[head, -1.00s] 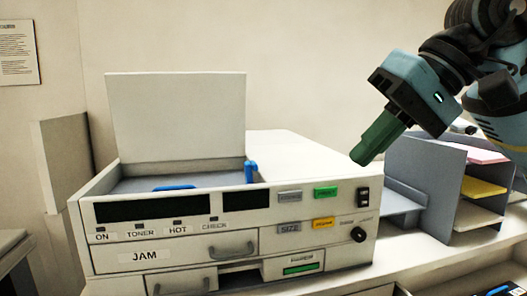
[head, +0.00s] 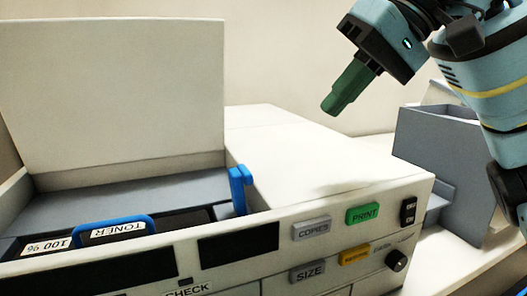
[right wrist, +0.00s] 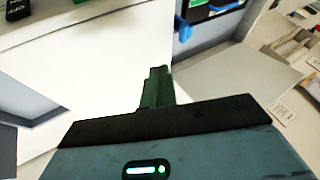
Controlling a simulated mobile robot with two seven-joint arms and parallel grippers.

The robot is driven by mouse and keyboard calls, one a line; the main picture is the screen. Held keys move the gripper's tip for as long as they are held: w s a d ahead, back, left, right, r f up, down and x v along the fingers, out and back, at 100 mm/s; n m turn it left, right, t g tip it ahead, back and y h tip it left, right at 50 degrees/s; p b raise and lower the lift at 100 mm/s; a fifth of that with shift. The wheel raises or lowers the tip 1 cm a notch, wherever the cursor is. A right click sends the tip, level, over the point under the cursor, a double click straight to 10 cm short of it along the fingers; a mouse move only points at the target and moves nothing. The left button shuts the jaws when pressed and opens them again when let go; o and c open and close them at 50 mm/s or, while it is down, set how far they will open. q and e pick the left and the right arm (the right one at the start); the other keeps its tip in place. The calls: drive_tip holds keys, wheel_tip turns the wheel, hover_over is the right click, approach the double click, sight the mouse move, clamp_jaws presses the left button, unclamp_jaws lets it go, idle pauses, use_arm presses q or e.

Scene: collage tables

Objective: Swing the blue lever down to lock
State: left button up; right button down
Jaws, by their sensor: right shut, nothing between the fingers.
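The blue lever (head: 238,190) stands upright at the right edge of the copier's open bay, near the front. It also shows in the right wrist view (right wrist: 184,29), beyond the fingers. A toner cartridge (head: 120,236) with a blue handle sits in the bay, left of the lever. My right gripper (head: 333,107) is shut and empty, its green fingers pointing down and left. It is above and to the right of the lever, apart from it, over the copier's white top. In the right wrist view the fingers (right wrist: 158,74) are together. My left gripper is not in view.
The copier's lid (head: 110,95) stands open behind the bay. The white top (head: 300,160) right of the lever is clear. Buttons and a black knob (head: 397,260) are on the front. A grey sorter (head: 445,150) stands to the right.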

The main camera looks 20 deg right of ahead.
approach(242, 192)
drive_tip(key=w+d+f, duration=0.1)
drive_tip(key=w+f, duration=0.1)
drive_tip(key=w+d+f, duration=0.1)
drive_tip(key=w+d, duration=0.1)
drive_tip(key=shift+w+d+f, duration=0.15)
drive_tip(key=shift+w+f, duration=0.2)
drive_tip(key=shift+s+a+r, duration=0.1)
drive_tip(key=shift+a+r, duration=0.05)
drive_tip(key=shift+a, duration=1.05)
drive_tip(key=shift+a+p, duration=0.3)
drive_tip(key=shift+a, duration=0.5)
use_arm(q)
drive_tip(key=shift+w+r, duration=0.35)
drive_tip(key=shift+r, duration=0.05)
use_arm(e)
drive_tip(key=shift+f, duration=0.2)
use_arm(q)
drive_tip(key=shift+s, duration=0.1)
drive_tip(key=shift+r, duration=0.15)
